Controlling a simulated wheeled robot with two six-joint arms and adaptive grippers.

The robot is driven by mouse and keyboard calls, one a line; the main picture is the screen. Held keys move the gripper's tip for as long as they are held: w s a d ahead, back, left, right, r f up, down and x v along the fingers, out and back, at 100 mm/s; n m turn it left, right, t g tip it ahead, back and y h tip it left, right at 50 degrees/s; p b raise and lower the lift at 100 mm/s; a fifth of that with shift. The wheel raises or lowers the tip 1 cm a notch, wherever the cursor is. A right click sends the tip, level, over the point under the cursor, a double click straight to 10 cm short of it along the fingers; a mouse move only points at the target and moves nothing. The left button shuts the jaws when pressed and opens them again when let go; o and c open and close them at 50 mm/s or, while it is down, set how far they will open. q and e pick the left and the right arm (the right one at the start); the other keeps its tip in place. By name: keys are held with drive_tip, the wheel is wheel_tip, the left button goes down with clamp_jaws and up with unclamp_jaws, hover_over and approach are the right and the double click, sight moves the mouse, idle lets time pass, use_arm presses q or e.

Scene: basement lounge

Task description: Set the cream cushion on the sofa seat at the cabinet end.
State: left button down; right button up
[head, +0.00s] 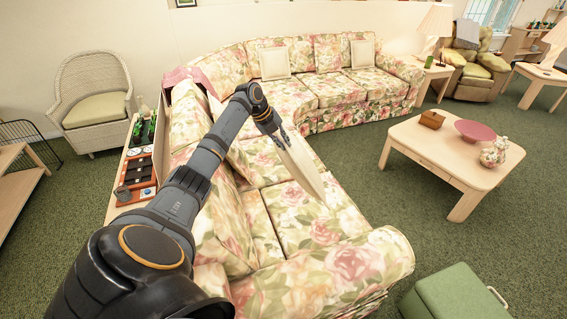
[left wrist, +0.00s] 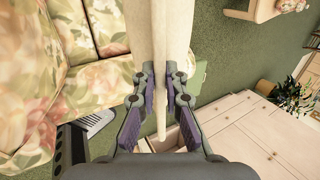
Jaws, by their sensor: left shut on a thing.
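My left gripper (head: 275,130) is shut on the cream cushion (head: 305,174), which hangs edge-on and tilted above the seat of the near floral sofa section (head: 285,220). In the left wrist view the cushion (left wrist: 165,35) runs up between the two fingers (left wrist: 163,88), which pinch it from both sides. The floral sofa (left wrist: 90,30) is to its left there. A pale wood cabinet (left wrist: 255,130) with drawers is at the lower right of the left wrist view; I cannot make it out in the head view. My right gripper is not in view.
Two other cream cushions (head: 274,63) (head: 363,54) rest on the far sofa section. A coffee table (head: 430,150) holds a box, a pink bowl and a vase. A green box-like piece (head: 455,295) is at the lower right. A narrow table (head: 120,205) stands behind the sofa.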

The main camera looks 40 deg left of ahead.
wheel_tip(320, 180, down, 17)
drive_tip(key=b, duration=1.4)
use_arm(q)
wheel_tip(320, 180, down, 25)
drive_tip(key=b, duration=0.6)
drive_tip(key=shift+w+t, duration=0.15)
drive_tip(key=shift+t, duration=0.25)
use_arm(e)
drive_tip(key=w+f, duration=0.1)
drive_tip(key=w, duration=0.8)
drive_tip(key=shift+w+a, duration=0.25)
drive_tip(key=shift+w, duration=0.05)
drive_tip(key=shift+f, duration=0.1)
use_arm(q)
drive_tip(key=c, duration=1.3)
unclamp_jaws()
drive_tip(key=shift+c, duration=0.2)
drive_tip(key=shift+a, duration=0.1)
